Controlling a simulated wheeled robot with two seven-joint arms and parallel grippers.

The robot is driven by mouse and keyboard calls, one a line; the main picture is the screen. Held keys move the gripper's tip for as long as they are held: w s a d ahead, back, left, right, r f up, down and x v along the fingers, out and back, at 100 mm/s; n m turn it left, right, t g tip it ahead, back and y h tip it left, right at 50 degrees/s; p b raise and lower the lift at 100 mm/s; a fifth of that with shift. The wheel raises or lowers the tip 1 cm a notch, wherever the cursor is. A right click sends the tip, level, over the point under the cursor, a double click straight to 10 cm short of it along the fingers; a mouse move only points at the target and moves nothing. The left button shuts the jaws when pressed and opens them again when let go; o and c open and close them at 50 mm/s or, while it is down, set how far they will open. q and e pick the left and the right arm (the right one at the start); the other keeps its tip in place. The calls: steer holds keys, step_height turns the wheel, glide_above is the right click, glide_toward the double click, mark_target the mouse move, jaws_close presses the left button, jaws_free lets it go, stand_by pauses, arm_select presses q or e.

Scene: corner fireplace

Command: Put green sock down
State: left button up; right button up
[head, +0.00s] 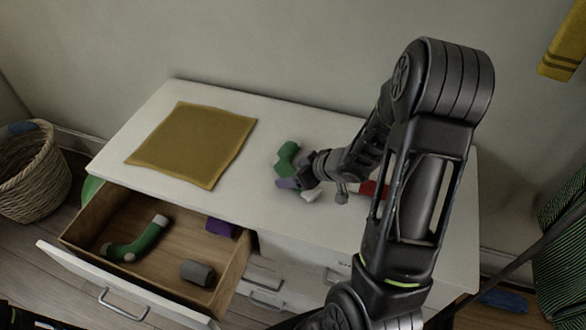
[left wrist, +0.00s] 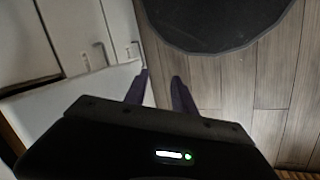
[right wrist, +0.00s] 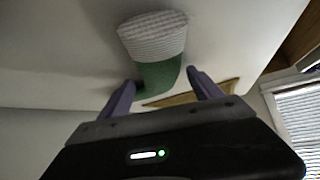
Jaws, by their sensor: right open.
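A green sock (head: 287,157) lies on the white dresser top; my right gripper hides part of it. My right gripper (head: 298,188) is at the sock, with its purple fingers apart. In the right wrist view the green sock (right wrist: 160,74), with its pale ribbed cuff, lies between and beyond the open fingers (right wrist: 161,80). Another green sock (head: 139,241) with a pale cuff lies in the open drawer (head: 88,228). My left gripper (left wrist: 160,78) has its fingers apart and empty, over the floor beside the drawer fronts.
A mustard cloth (head: 192,143) lies flat on the dresser top (head: 160,112). A red item (head: 369,188) is partly behind my right arm. The drawer also holds a purple roll (head: 221,227) and a grey roll (head: 197,272). A wicker basket (head: 33,178) stands at the left.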

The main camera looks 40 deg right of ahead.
steer(key=shift+c, duration=0.4)
steer(key=c, duration=1.5)
step_height(320, 180, up, 16)
steer(key=p, duration=0.9)
steer(key=shift+r, duration=1)
steer(key=w+a+m+b, duration=0.1)
steer(key=w+a+b, duration=0.2)
steer(key=w+a, duration=0.4)
steer(key=shift+w+a+h, duration=0.2)
steer(key=shift+a+h, duration=0.2)
steer(key=shift+a, duration=0.35)
steer(key=w+a+r+m+h+b, duration=0.1)
steer(key=w+a, duration=0.1)
steer(key=a, duration=0.7)
steer(key=shift+r+b, duration=0.2)
steer(key=shift+b, duration=0.15)
